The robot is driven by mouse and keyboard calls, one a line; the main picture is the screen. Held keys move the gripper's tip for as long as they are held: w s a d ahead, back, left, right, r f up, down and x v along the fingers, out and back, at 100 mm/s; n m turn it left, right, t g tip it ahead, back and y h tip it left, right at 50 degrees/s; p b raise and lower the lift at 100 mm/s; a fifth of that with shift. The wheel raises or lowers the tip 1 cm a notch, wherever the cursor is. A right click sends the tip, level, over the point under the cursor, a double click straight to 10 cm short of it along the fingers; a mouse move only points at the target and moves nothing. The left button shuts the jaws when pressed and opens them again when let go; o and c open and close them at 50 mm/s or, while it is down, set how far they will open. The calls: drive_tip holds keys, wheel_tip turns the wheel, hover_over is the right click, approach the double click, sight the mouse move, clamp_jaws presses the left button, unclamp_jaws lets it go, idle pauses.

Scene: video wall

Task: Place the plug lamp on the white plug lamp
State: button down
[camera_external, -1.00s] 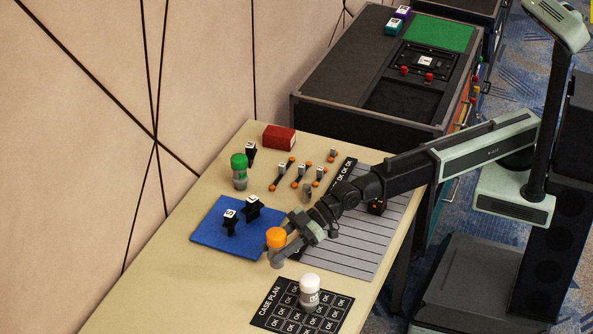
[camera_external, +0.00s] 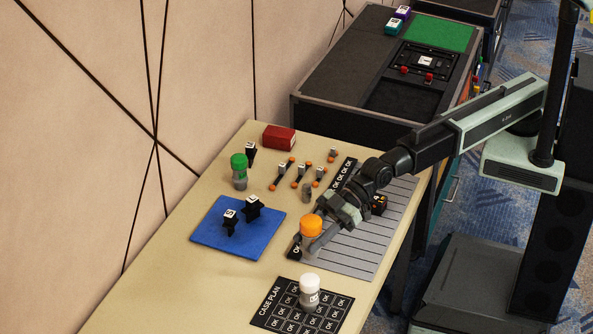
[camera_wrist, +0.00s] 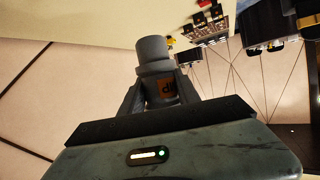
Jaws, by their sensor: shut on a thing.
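My gripper (camera_external: 312,246) is shut on an orange-topped plug lamp (camera_external: 311,226) with a grey body. In the wrist view, the lamp's grey body (camera_wrist: 153,60) with an orange label stands between the two fingers. The white plug lamp (camera_external: 309,291), with a white cap and grey body, stands upright on the black CASE PLAN card at the front of the table. The held lamp is behind the white one in the external view, apart from it. A green-topped plug lamp (camera_external: 239,171) stands at the back left of the table.
A blue mat (camera_external: 205,235) with black connectors lies left of my gripper. A grey lined sheet (camera_external: 365,248) lies right. The CASE PLAN card (camera_external: 266,315) lies in front. A red box (camera_external: 279,137) and small orange-ended parts (camera_external: 302,173) are at the back.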

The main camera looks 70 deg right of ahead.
drive_tip(key=shift+w+f+b, duration=0.1)
drive_tip(key=shift+f+b, duration=4.1)
drive_tip(key=shift+f, duration=0.15)
drive_tip(key=c, duration=0.9)
unclamp_jaws()
drive_tip(key=shift+r, duration=0.1)
drive_tip(key=shift+r+p, duration=0.15)
drive_tip(key=shift+p, duration=0.15)
drive_tip(key=p+v, duration=0.4)
drive_tip(key=v, duration=0.8)
drive_tip(key=shift+r, duration=0.1)
